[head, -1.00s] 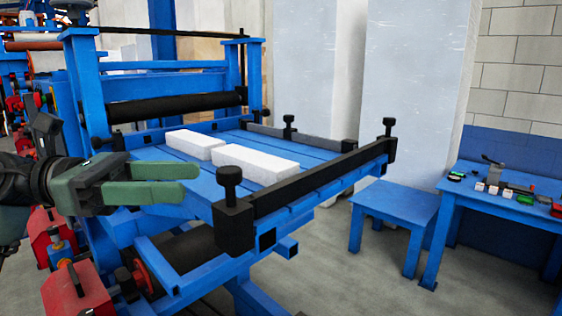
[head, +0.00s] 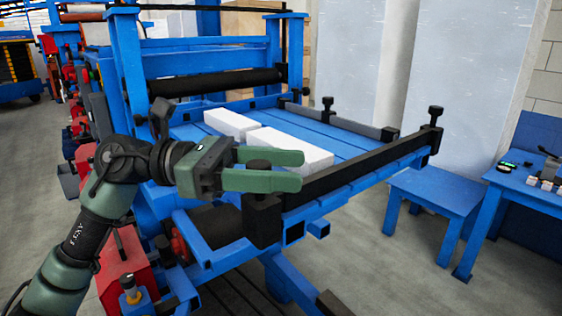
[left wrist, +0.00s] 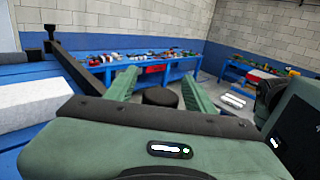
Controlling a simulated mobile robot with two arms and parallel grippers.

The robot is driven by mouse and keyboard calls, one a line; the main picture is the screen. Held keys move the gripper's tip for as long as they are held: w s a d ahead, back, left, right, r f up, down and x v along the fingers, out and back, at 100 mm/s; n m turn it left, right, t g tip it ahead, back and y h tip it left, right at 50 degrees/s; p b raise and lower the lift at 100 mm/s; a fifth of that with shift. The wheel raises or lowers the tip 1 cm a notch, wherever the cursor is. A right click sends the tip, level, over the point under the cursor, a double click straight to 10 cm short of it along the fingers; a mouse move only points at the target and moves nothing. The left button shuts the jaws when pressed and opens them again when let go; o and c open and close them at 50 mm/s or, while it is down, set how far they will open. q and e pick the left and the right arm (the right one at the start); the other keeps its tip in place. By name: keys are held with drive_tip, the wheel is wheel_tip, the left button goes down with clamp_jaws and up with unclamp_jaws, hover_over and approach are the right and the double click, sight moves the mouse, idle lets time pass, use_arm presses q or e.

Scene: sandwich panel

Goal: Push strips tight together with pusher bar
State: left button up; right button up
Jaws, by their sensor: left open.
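Two white strips, a rear one (head: 230,122) and a front one (head: 290,148), lie side by side on the blue slatted table; a small gap or step shows between them. The black pusher bar (head: 352,167) runs along the table's near right edge, apart from the strips. It has a round black knob (head: 258,165) at its near end and another (head: 436,114) at its far end. My left gripper (head: 302,170) is open, its green fingers on either side of the near knob. The knob also shows between the fingers in the left wrist view (left wrist: 160,97). Contact cannot be told.
A grey side rail (head: 350,122) with knobs lines the table's far edge. A black roller (head: 205,83) spans the blue frame behind. A low blue stool (head: 428,190) and a blue workbench (head: 510,190) stand at the right.

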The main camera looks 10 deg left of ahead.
use_arm(q)
clamp_jaws()
idle(1.4)
